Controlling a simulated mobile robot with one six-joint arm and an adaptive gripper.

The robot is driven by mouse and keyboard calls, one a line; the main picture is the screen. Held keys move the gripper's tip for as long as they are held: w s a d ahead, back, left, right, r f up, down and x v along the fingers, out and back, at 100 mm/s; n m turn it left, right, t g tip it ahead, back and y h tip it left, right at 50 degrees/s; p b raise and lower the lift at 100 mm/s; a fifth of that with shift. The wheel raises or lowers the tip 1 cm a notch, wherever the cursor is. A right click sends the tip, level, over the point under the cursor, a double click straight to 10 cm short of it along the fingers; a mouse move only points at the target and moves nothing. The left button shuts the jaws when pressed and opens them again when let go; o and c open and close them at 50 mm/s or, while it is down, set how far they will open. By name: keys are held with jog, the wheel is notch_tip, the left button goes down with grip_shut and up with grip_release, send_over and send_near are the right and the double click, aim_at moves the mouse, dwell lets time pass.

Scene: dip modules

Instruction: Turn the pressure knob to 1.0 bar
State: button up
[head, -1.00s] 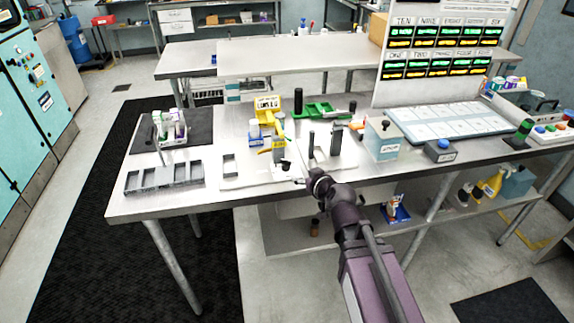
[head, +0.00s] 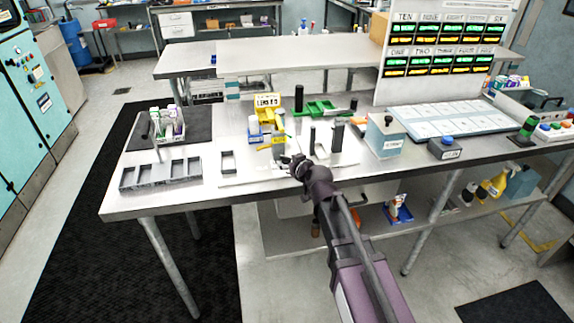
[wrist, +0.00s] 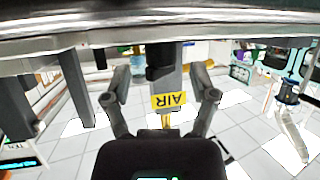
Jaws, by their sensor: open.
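The pressure knob seems to be the black knob (wrist: 160,62) on a grey post with a yellow AIR label (wrist: 169,100), seen upside down in the wrist view. The post (head: 278,148) stands on the white board on the bench in the head view. My gripper (head: 293,163) is at the front of this post; in the wrist view (wrist: 160,97) its two fingers are spread, one to each side of the post. I see no clear contact with the knob. The knob's pointer and any pressure reading cannot be made out. In the head view my gripper partly hides the post's lower front.
Dark upright posts (head: 312,140) stand close right of my gripper. A yellow sign block (head: 268,104) and green tray (head: 315,108) are behind. A grey slotted rack (head: 160,174) lies left, and a grey-green box (head: 385,138) stands right. The bench's front edge is close below my arm.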

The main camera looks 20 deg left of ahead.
jog(key=shift+b+x, duration=0.35)
jog(key=shift+x, duration=1)
jog(key=shift+c, duration=0.2)
